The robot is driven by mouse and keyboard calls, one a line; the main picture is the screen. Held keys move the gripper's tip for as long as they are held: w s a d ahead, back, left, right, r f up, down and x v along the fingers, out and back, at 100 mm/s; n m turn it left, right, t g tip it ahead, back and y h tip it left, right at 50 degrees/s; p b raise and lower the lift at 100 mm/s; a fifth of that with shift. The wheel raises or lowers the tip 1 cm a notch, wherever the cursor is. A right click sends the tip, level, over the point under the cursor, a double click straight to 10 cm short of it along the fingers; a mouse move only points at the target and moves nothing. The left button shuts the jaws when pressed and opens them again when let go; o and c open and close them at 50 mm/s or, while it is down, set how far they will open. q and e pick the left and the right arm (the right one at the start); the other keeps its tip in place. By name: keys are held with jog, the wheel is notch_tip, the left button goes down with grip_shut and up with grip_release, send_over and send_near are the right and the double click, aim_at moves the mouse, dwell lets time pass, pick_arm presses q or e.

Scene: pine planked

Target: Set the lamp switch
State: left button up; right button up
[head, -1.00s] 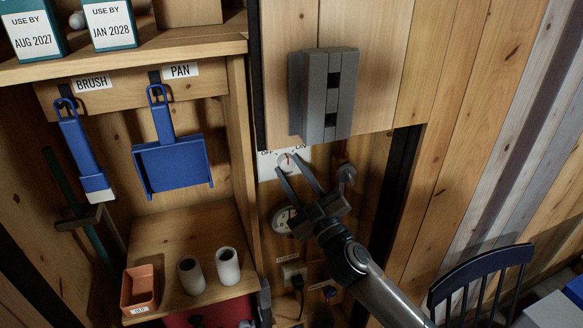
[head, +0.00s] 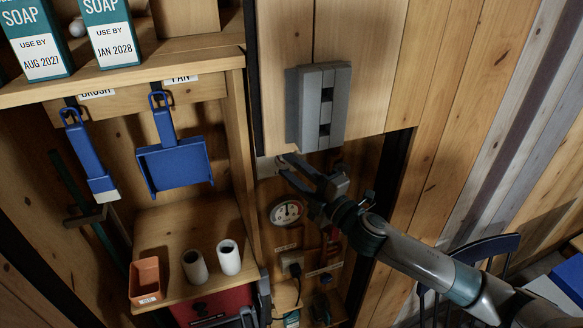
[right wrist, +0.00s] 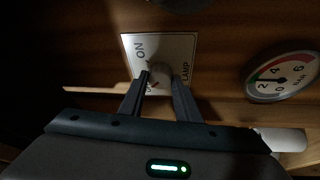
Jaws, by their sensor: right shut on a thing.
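In the head view only a sliver of the plate (head: 265,168) shows, under the grey cabinet handle; the gripper hides the rest. My right gripper (head: 286,168) is at the switch. In the right wrist view its two dark fingers (right wrist: 160,82) stand on either side of the knob, shut on it. My left gripper is not in view.
A round gauge (head: 287,212) sits on the wall just below the gripper. A grey handle block (head: 322,105) juts out above. A shelf with an orange bin (head: 145,281) and two cups is at left. A dark blue chair (head: 485,248) stands at lower right.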

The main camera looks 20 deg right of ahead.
jog(key=shift+r, duration=0.1)
dwell(0.4)
jog(key=o, duration=1.1)
jog(key=shift+c, duration=0.2)
jog(key=shift+s+d+f+b, duration=0.3)
jog(key=shift+s+b, duration=0.15)
jog(key=shift+s, duration=0.1)
jog(key=b+v, duration=0.8)
jog(key=v, duration=0.8)
jog(key=shift+r, duration=0.25)
